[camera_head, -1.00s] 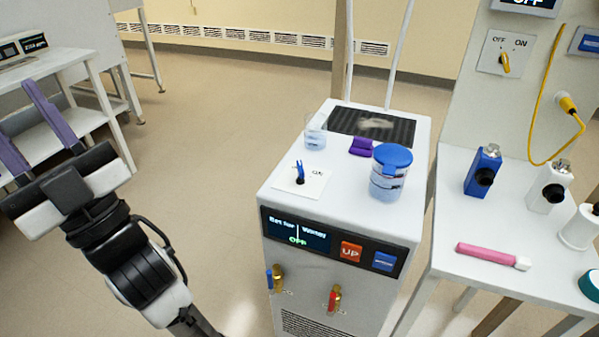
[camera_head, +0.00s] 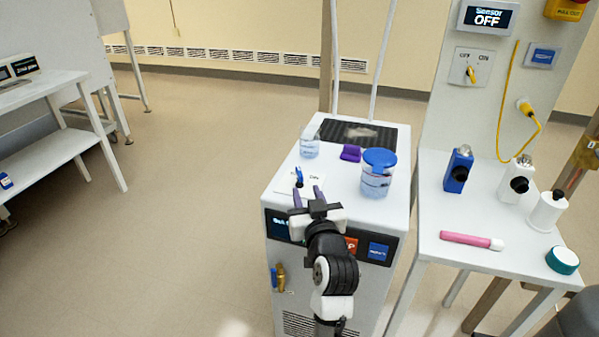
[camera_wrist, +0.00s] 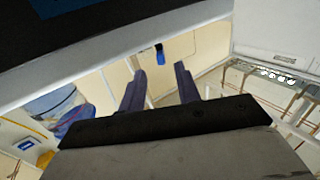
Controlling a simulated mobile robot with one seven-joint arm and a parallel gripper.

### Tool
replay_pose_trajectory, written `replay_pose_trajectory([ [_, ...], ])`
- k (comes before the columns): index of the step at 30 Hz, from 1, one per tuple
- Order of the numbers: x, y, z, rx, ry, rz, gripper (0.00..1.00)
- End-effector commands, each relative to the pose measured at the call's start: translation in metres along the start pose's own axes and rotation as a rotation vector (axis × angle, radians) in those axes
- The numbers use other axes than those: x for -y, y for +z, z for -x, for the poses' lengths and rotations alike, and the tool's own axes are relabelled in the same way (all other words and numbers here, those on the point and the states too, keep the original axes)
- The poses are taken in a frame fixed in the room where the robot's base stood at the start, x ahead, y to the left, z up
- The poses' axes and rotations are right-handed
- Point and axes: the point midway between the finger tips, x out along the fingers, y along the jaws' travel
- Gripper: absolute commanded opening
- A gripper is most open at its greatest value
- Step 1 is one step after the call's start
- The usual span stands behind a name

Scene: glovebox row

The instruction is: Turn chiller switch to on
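The chiller (camera_head: 395,215) is a white cabinet in the middle of the head view. Its switch (camera_head: 298,178) is a small blue lever on a white plate on top, at the front left, with a label to its right. My gripper (camera_head: 307,193) is at the chiller's front top edge, just in front of the switch. Its two purple fingers are apart with nothing between them. The wrist view shows the open fingers (camera_wrist: 159,86) and a small blue piece (camera_wrist: 160,54), seemingly the lever, beyond their tips. My arm hides much of the front display (camera_head: 280,224).
A beaker (camera_head: 309,146), a purple block (camera_head: 350,153) and a blue-lidded jar (camera_head: 377,174) stand behind and right of the switch. A white table (camera_head: 480,255) with bottles is at the right. A wall panel there has a yellow switch (camera_head: 470,74). The floor at left is clear.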

Motion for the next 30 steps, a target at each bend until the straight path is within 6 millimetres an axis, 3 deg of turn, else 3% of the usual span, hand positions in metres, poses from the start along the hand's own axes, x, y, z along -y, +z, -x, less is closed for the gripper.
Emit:
replay_pose_trajectory([
  [6,0.001,-0.003,-0.047,-0.001,-0.001,-0.001,0.33],
  [12,0.001,-0.002,-0.074,-0.001,-0.001,0.0,0.33],
  [25,0.001,-0.001,-0.083,-0.001,0.0,0.001,0.33],
  [30,0.001,-0.001,-0.083,-0.001,0.0,0.001,0.1],
])
